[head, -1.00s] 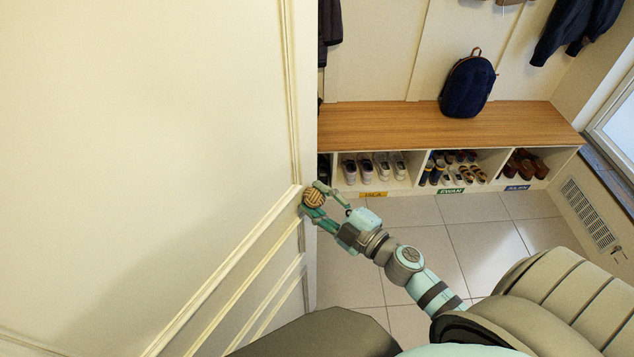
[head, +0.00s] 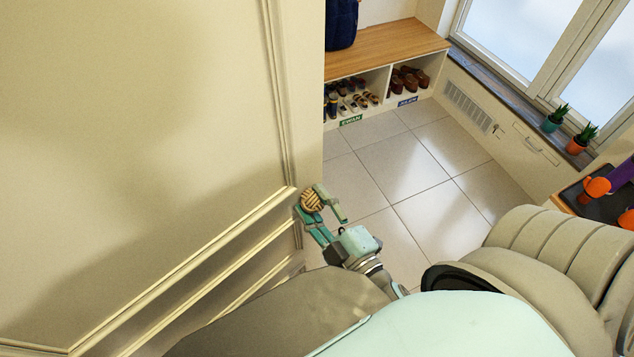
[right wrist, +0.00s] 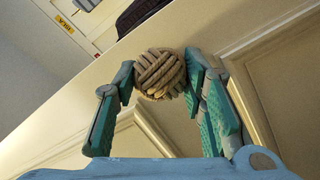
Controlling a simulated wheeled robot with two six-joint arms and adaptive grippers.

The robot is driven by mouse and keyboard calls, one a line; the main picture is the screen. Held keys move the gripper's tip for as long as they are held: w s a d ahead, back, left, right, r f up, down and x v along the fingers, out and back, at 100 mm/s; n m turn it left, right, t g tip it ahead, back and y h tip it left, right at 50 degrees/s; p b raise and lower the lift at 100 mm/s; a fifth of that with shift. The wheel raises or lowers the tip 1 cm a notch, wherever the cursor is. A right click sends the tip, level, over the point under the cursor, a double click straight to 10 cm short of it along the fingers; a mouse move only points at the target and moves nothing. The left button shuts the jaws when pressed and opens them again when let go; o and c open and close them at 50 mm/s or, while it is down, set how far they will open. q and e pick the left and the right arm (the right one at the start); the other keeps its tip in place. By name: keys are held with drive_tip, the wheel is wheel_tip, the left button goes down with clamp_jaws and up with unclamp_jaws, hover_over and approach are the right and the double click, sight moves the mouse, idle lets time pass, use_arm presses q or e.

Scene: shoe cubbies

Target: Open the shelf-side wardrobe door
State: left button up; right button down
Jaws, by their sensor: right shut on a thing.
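The cream wardrobe door (head: 150,130) fills the left of the head view, with raised panel moulding. Its round woven knob (head: 312,201) is near the door's right edge. My right gripper (head: 320,205) is at the knob, with a finger on either side of it. In the right wrist view the knob (right wrist: 160,73) sits between the fingertips of my right gripper (right wrist: 158,78), which is shut on it. My left gripper is not in view.
Beyond the door is a shoe bench (head: 390,48) with shoes in cubbies and a dark blue backpack (head: 340,25) on top. Tiled floor (head: 420,180) is clear. Plants (head: 553,118) stand on the window ledge at right.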

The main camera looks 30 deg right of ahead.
drive_tip(key=shift+s, duration=0.35)
drive_tip(key=c, duration=1)
unclamp_jaws()
drive_tip(key=shift+w, duration=0.1)
drive_tip(key=s, duration=1.2)
